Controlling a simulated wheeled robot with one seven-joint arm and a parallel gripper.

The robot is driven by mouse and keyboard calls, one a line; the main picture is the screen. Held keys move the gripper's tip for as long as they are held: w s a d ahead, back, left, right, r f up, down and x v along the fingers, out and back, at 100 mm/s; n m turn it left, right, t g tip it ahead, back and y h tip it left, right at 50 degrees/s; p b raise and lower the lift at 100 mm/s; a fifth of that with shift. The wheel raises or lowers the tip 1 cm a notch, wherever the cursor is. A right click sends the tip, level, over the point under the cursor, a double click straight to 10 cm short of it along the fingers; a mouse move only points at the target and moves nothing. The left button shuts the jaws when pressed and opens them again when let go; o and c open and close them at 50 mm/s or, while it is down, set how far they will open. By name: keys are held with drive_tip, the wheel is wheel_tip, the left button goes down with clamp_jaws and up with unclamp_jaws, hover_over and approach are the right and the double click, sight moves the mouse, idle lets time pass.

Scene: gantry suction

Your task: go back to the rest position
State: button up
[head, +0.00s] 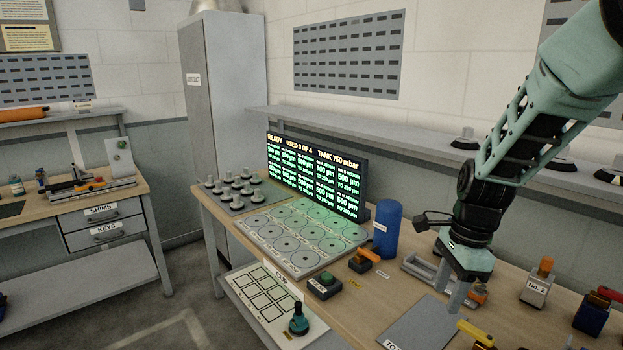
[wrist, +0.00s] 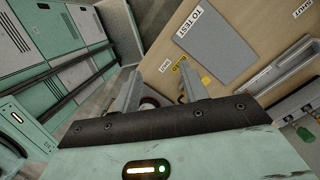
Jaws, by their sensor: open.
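My gripper (head: 462,290) hangs from the arm above the right part of the wooden workbench, fingers pointing down. In the wrist view my gripper (wrist: 160,92) shows two separated fingers with nothing held between them. Below and near it in the head view lies a grey mat (head: 415,325) with a label at its front edge. The grey mat also shows in the wrist view (wrist: 218,48), labelled "TO TEST". An orange-handled item on the bench shows partly behind the fingers; its form is hard to make out.
A lit display (head: 315,175) stands behind a plate of round discs (head: 300,238). A blue cylinder (head: 387,230) stands upright near my arm. A block marked "No. 2" (head: 537,285) and several orange-handled items lie right. A shelf (head: 400,150) with several dark-topped pieces runs behind my arm.

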drive_tip(key=s+a+n+b, duration=0.1)
drive_tip(key=s+a+n, duration=0.3)
drive_tip(key=s+n, duration=0.4)
drive_tip(key=s+a+n+b, duration=0.1)
drive_tip(key=s+a+n, duration=0.3)
drive_tip(key=s+n, duration=0.4)
drive_tip(key=s+a+r+n+h+b, duration=0.1)
drive_tip(key=s+a+n, duration=0.3)
drive_tip(key=s+n, duration=0.3)
drive_tip(key=n, duration=0.3)
drive_tip(key=shift+s+t, duration=0.4)
drive_tip(key=shift+a, duration=0.1)
